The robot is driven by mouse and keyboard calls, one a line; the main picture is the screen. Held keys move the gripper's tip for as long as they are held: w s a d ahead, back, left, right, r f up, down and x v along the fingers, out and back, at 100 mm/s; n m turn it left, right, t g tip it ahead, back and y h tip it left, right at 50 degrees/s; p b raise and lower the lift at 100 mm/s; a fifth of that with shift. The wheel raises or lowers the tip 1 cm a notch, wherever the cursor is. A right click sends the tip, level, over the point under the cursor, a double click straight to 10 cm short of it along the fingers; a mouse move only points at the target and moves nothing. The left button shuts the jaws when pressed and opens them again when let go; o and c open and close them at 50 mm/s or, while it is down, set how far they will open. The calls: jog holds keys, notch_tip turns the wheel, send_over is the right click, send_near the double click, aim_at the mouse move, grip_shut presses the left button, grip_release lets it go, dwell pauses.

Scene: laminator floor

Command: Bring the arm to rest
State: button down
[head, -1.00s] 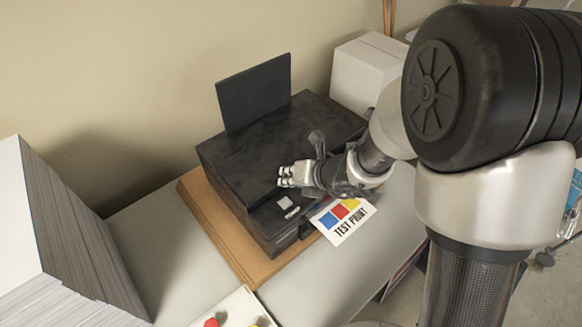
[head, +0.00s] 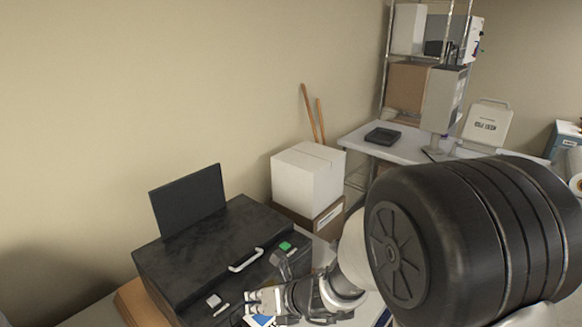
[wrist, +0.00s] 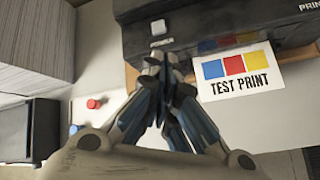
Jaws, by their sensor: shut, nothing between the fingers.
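My gripper (head: 252,301) is shut and empty in front of the black printer (head: 205,250), near the lower edge of the head view. In the wrist view the closed fingers (wrist: 163,62) point at the printer's front (wrist: 215,25), below a light square button (wrist: 158,27). The TEST PRINT sheet (wrist: 238,72), with blue, red and yellow squares, lies at the printer's front, right of the fingers. In the head view only a bit of the sheet (head: 262,320) shows beside the gripper. My arm reaches in from the lower right.
A far table (head: 405,146) holds a black tray (head: 383,136) beside a metal shelf. In the wrist view, paper stacks (wrist: 30,35), a dark box (wrist: 28,130) and a red button (wrist: 94,103) are at left.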

jog(key=s+d+r+n+g+b, duration=0.15)
jog(key=s+d+n+b, duration=0.25)
jog(key=s+n+b, duration=1.1)
jog(key=s+d+f+n+h+b, duration=0.2)
jog(key=s+d+f+n+h, duration=0.1)
jog(key=d+n, duration=0.5)
jog(key=s+d+f+n+h+b, duration=0.1)
jog(key=s+d+f+n+h, duration=0.2)
jog(key=d+n, duration=0.6)
jog(key=shift+s+t+h+b, duration=0.35)
jog(key=shift+s+h, duration=0.1)
jog(key=shift+h, duration=0.55)
jog(key=shift+f, duration=0.1)
